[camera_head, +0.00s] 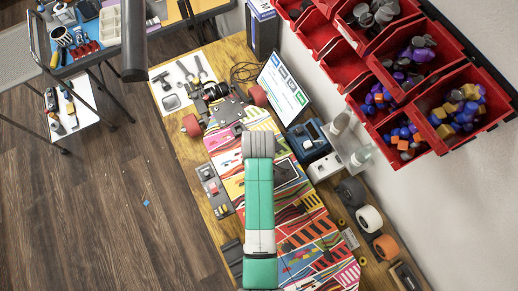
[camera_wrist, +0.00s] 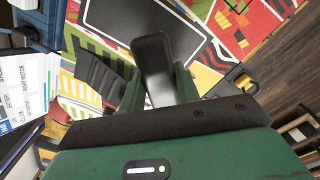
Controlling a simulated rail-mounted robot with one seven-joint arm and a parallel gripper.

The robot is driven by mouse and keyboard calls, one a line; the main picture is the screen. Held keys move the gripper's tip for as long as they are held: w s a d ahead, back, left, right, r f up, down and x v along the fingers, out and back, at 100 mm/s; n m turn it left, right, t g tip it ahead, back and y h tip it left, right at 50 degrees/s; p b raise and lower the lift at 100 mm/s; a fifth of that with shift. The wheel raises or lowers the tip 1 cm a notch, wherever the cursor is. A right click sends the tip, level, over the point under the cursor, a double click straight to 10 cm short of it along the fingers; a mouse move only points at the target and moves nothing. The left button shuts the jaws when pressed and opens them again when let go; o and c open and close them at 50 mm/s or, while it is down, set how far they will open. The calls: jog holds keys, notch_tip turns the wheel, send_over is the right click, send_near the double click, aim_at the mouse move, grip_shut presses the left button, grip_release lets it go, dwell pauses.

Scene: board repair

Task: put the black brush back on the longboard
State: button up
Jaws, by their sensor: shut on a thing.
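The longboard (camera_head: 325,243), with a multicoloured graphic deck, lies lengthwise along the wooden workbench; my arm covers part of its middle. Its deck fills the upper part of the wrist view (camera_wrist: 205,52). My gripper (camera_wrist: 157,80) has its green fingers shut on a smooth black block-like thing, which I take to be the black brush (camera_wrist: 153,52). The brush stands out beyond the fingers over the deck. I cannot tell whether it touches the deck. In the head view my arm hides the gripper and the brush.
Red wheels (camera_head: 191,125) and a truck are at the board's far end. A tablet (camera_head: 284,88), a blue device (camera_head: 306,140) and loose wheels (camera_head: 369,218) line the right side. Red parts bins (camera_head: 461,137) hang on the wall. Open floor lies left of the bench.

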jog(key=shift+w+f, duration=0.1)
jog(key=shift+w, duration=0.6)
jog(key=shift+w+f, duration=0.1)
jog(key=shift+f, duration=1.65)
jog(key=shift+f, duration=0.15)
jog(key=o, duration=0.7)
jog(key=shift+c, duration=0.2)
notch_tip(320, 180, up, 12)
jog(key=shift+r+p, duration=0.15)
jog(key=shift+p, duration=0.15)
